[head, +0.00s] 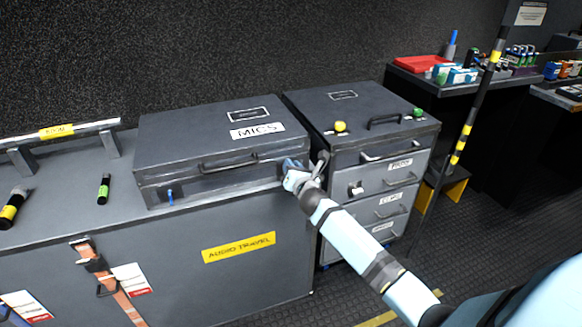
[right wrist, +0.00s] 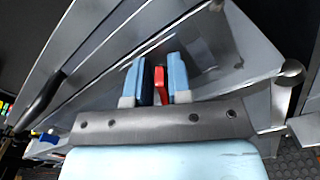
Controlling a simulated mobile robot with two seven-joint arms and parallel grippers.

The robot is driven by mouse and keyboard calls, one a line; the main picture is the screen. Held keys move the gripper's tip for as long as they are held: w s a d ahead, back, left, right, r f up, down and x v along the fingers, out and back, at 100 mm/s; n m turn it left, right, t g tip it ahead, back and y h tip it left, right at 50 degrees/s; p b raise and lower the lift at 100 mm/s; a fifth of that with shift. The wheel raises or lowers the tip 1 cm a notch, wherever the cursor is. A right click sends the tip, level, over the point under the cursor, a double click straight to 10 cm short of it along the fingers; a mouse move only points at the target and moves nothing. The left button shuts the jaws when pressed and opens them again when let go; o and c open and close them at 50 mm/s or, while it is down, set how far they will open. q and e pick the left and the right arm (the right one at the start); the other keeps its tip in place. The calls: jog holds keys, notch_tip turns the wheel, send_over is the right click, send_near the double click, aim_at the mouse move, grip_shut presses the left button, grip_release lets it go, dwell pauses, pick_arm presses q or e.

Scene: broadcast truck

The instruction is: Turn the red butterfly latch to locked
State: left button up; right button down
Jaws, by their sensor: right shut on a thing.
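The red butterfly latch (right wrist: 160,82) shows in the right wrist view, between the two blue fingers of my right gripper (right wrist: 155,80). The gripper is shut on it. In the head view my right gripper (head: 292,168) is at the right front end of the dark MICS case (head: 185,135), and it hides the latch there. The case lid is down. The latch's exact turn cannot be told. My left gripper is not in view.
A blue latch (head: 170,196) is on the case's left front. The case stands on a grey trunk (head: 75,200) with a yellow label (head: 238,247). A drawer cabinet (head: 375,140) with knobs stands close on the right. A striped pole (head: 465,130) stands farther right.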

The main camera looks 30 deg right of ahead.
pick_arm(q)
jog(key=shift+p, duration=0.35)
pick_arm(e)
jog(key=m, duration=0.4)
jog(key=f+m, duration=0.1)
jog(key=m, duration=0.7)
jog(key=shift+s+d+f+m, duration=0.1)
jog(key=shift+d+f+m, duration=0.2)
jog(key=shift+d, duration=0.1)
jog(key=c, duration=1.2)
grip_release()
jog(key=shift+c, duration=0.2)
jog(key=shift+s, duration=0.1)
pick_arm(q)
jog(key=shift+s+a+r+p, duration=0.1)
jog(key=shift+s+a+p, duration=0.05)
jog(key=shift+p, duration=0.6)
pick_arm(e)
jog(key=v, duration=1.3)
jog(key=shift+s, duration=0.35)
